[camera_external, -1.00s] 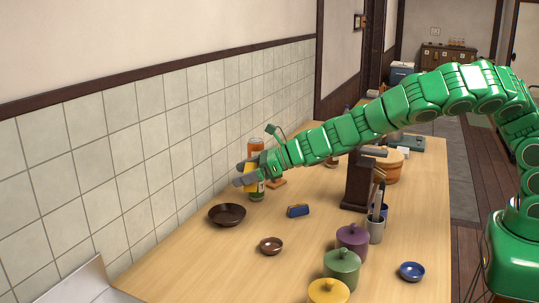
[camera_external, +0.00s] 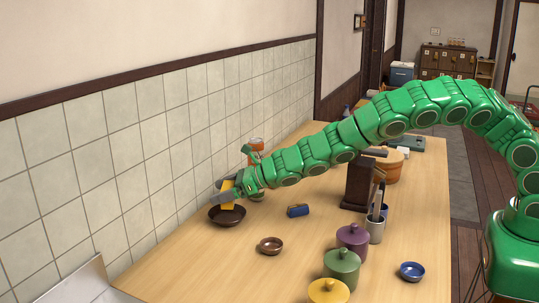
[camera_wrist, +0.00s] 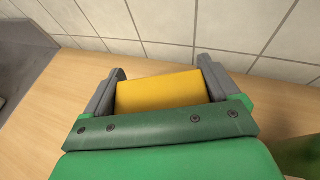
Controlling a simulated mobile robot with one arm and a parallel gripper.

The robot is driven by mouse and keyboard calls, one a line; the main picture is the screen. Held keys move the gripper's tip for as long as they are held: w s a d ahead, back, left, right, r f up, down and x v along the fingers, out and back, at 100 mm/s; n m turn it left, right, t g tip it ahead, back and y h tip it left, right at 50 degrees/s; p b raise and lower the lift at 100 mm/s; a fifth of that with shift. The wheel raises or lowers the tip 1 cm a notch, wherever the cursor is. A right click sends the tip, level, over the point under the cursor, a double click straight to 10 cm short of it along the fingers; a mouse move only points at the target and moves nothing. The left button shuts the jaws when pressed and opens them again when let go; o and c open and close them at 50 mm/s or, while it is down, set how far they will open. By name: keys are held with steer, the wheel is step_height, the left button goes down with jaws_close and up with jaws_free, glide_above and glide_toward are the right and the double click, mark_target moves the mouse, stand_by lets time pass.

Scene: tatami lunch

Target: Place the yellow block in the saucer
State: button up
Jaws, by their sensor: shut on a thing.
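My gripper (camera_external: 222,192) is shut on the yellow block (camera_external: 228,205), near the tiled wall. In the wrist view the yellow block (camera_wrist: 160,92) sits between the two grey fingers of my gripper (camera_wrist: 162,70). A dark brown shallow dish, which looks like the saucer (camera_external: 226,219), stands on the table directly below my gripper. The block is over this dish in the external view. I cannot tell how small the gap is, or whether they touch. The dish does not show in the wrist view.
A bottle (camera_external: 256,148) stands behind my gripper. Purple (camera_external: 352,238), green (camera_external: 342,265) and yellow (camera_external: 328,291) lidded pots and a blue bowl (camera_external: 412,271) stand nearer the front.

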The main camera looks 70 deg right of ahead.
steer(key=shift+w+a+f, duration=0.1)
steer(key=shift+w+f, duration=0.3)
steer(key=shift+f, duration=1.6)
steer(key=shift+f, duration=0.3)
steer(key=o, duration=0.8)
steer(key=shift+r, duration=0.4)
steer(key=v, duration=1.2)
